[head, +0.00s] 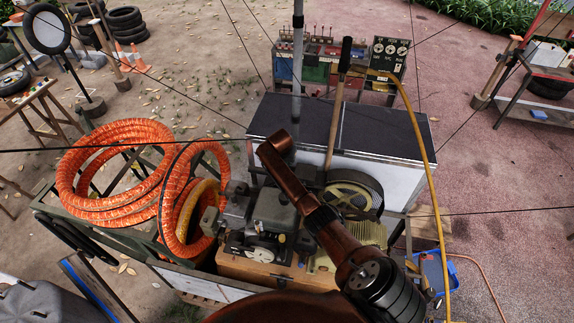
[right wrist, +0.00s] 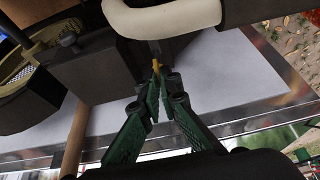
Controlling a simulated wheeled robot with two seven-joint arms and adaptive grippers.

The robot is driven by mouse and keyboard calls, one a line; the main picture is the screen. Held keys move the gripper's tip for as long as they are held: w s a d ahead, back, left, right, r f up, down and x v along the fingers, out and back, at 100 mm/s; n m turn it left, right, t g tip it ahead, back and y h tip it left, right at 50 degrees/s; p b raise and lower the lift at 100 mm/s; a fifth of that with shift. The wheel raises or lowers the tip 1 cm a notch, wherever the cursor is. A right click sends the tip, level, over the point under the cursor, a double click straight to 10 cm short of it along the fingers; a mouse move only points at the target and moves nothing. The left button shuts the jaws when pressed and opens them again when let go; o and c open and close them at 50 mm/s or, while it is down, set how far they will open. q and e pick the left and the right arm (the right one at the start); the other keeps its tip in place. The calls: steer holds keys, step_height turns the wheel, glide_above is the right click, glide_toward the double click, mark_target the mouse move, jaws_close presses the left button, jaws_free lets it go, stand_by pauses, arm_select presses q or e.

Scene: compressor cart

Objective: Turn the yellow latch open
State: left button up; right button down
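The yellow latch (right wrist: 155,63) shows in the right wrist view as a small yellow piece at the fingertips, against a dark block. My right gripper (right wrist: 157,75) has green fingers that come together at their tips. They appear shut on the latch's end, with only a narrow gap between the pads. Most of the latch is hidden by the fingertips and the dark block. In the head view my reddish-brown arm reaches over the compressor (head: 272,212), and neither the gripper nor the latch can be made out there. My left gripper is in no view.
A pale curved pipe (right wrist: 165,17) crosses just above the fingertips in the right wrist view. A belt wheel (head: 350,192), a wooden-handled tool (head: 335,120) and a dark-topped metal box (head: 395,130) stand close by. Orange hose coils (head: 115,165) lie to the left.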

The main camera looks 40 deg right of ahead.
steer(key=c, duration=2.6)
jaws_free()
steer(key=o, duration=0.4)
steer(key=v, duration=1.2)
